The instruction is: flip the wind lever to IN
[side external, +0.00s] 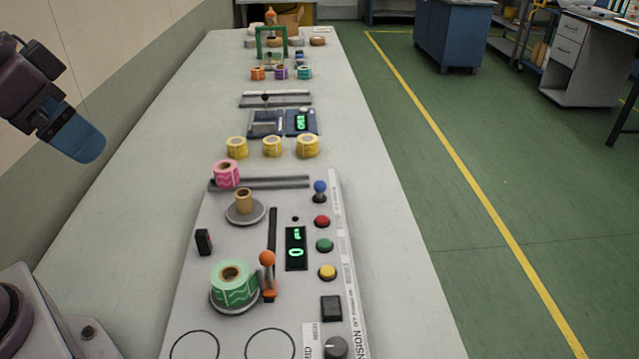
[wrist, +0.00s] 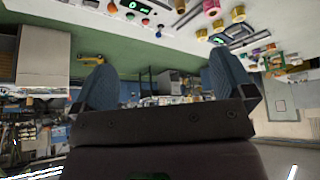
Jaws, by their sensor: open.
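The grey rewinder panel (side external: 212,205) lies on the long table. A lever with an orange knob (side external: 267,258) stands upright beside the green label roll (side external: 234,285). A lever with a blue knob (side external: 320,186) stands at the panel's far right corner. I cannot read which of the two is the wind lever, nor any IN mark. My gripper (side external: 82,138) hangs at the upper left, well apart from both levers and left of the panel. In the wrist view my gripper (wrist: 163,78) shows two blue fingers spread wide with nothing between them.
Red (side external: 322,221), green (side external: 325,245) and yellow (side external: 327,272) buttons line the panel's right side, by a lit display (side external: 296,248). A pink roll (side external: 227,173) stands at the far left. Yellow rolls (side external: 272,146) and other devices stand farther back. The table left of the panel is clear.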

